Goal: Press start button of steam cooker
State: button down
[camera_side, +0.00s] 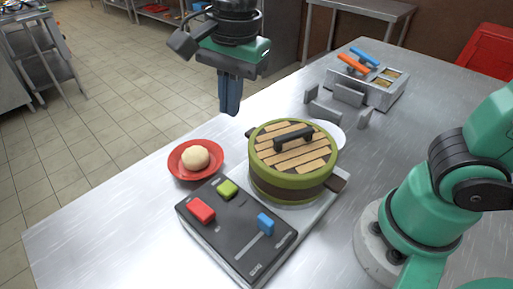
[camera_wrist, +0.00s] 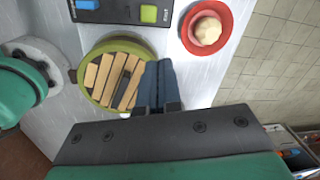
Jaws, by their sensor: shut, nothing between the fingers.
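The steam cooker has a round green pot with a slatted wooden lid and black handle (camera_side: 293,138); it also shows in the wrist view (camera_wrist: 99,87). In front of it is a dark control panel (camera_side: 236,231) with a green button (camera_side: 228,188), a red button (camera_side: 201,211) and a blue slider knob (camera_side: 265,223). The green button (camera_wrist: 148,13) is near the wrist view's top edge, beside a small label too blurred to read surely. My gripper (camera_side: 230,113) is shut and empty, with blue fingers pointing down, above the table's far-left edge, behind the panel and apart from it.
A red bowl (camera_side: 175,165) with a pale dough ball (camera_side: 195,158) stands left of the pot, close to the panel. A metal container with orange and blue handles (camera_side: 378,91) and grey upright pieces (camera_side: 349,94) stand behind. A white plate (camera_side: 335,132) is partly hidden by the pot.

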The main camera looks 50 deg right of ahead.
aim_at(227, 186)
jog(key=m, duration=0.1)
jog(key=a+m, duration=0.1)
jog(key=a+r+m+g, duration=0.1)
jog(key=shift+s+a, duration=0.25)
notch_tip(227, 186, down, 14)
dwell(0.8)
jog(key=shift+f, duration=0.95)
jog(key=shift+r, duration=0.1)
notch_tip(227, 186, up, 14)
jog(key=shift+r, duration=0.2)
